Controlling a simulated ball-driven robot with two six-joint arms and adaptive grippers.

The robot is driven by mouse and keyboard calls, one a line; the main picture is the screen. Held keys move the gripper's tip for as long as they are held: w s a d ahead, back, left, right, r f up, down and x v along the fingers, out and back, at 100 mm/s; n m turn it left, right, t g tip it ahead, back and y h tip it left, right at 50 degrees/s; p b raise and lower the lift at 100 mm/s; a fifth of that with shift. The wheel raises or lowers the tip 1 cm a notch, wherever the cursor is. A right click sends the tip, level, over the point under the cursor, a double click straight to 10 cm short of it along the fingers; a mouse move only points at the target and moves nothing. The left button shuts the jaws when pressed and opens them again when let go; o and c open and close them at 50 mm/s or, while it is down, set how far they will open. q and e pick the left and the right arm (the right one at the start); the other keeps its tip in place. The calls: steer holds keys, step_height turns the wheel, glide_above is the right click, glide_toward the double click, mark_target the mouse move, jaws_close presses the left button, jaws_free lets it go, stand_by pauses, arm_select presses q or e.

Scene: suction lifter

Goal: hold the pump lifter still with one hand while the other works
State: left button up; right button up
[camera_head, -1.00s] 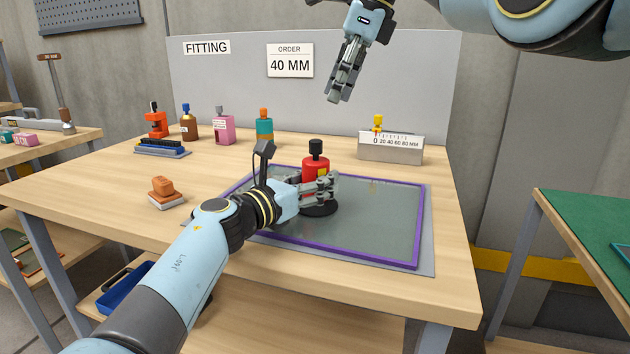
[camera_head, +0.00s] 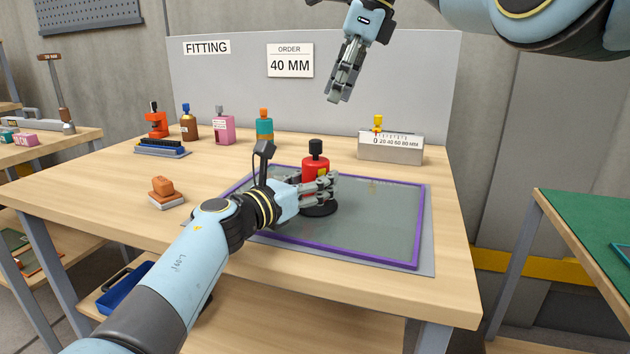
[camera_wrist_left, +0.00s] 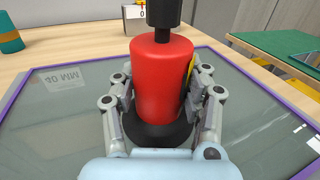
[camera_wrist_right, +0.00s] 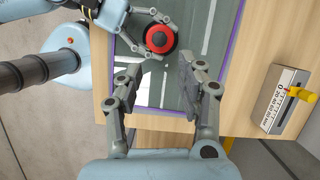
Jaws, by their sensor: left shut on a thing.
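The red pump lifter (camera_head: 316,168), with a black plunger knob on top and a black suction cup below, stands upright on a glass pane (camera_head: 375,215) edged in purple. My left gripper (camera_head: 328,188) is shut around the lifter's red body. The left wrist view shows the lifter (camera_wrist_left: 160,80) between both fingers, a yellow patch partly hidden by the right finger.
A gauge block (camera_head: 390,150) marked 0 to 80 MM with a yellow knob stands behind the pane. An orange-handled block (camera_head: 165,192) sits left. An order sign (camera_head: 290,62) reads 40 MM.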

mark_target(316, 140)
steer(key=shift+o, duration=0.4)
steer(key=shift+o, duration=1.2)
steer(key=shift+r, duration=0.2)
steer(key=shift+o, duration=1.2)
steer(key=shift+w+a+r+m+t, duration=0.15)
steer(key=shift+r+m+t, duration=0.2)
steer(key=shift+r, duration=0.35)
steer(key=shift+m+t+y, duration=0.25)
steer(key=shift+m+y, duration=0.3)
steer(key=shift+y, duration=0.25)
steer(key=x, duration=0.4)
steer(key=s+d+x, duration=0.1)
steer(key=x, duration=0.3)
steer(key=f+x, duration=0.1)
steer(key=x, duration=0.2)
steer(key=shift+s+d+f, duration=0.15)
steer(key=shift+d+f, duration=0.05)
steer(key=shift+f, duration=0.25)
